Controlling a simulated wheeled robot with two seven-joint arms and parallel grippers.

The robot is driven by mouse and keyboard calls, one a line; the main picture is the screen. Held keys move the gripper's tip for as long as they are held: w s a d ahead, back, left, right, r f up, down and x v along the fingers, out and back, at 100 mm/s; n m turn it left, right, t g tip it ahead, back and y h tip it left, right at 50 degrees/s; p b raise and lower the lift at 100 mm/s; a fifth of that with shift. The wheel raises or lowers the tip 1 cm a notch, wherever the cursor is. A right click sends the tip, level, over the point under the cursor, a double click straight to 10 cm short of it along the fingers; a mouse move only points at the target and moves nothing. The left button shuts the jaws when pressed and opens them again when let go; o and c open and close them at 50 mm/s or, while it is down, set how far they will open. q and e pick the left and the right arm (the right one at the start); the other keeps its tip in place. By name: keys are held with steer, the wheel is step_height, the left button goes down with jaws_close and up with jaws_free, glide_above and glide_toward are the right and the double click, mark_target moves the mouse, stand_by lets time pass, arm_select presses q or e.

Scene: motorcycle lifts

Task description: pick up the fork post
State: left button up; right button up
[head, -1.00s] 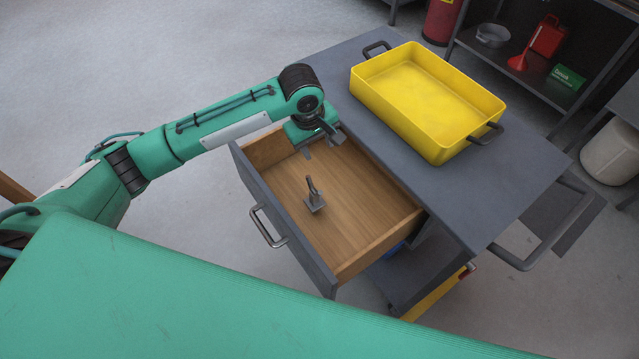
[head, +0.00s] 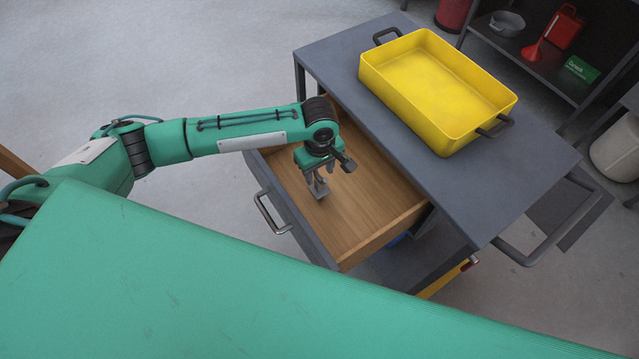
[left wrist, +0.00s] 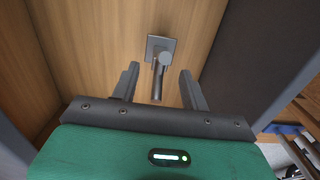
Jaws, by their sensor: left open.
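The fork post (left wrist: 160,60) is a small grey metal piece with a square base plate and a round bar standing from it. It stands in the open wooden drawer. In the head view the fork post (head: 320,191) is partly hidden by my left gripper (head: 321,178), which is just over it inside the drawer. In the left wrist view my left gripper (left wrist: 157,88) is open, and the bar's end shows between its two fingers, with a gap on each side. My right gripper is not in view.
The open drawer (head: 375,222) has wooden walls and a grey front with a handle (head: 268,213). It juts from a grey cart (head: 335,52) whose top carries a yellow tray (head: 440,90). The rest of the drawer floor is bare. Shelves (head: 540,60) stand behind.

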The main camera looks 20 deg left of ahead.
mark_target(320, 178)
arm_select(q)
steer(key=shift+f, duration=1.8)
jaws_close()
steer(key=shift+r, duration=0.15)
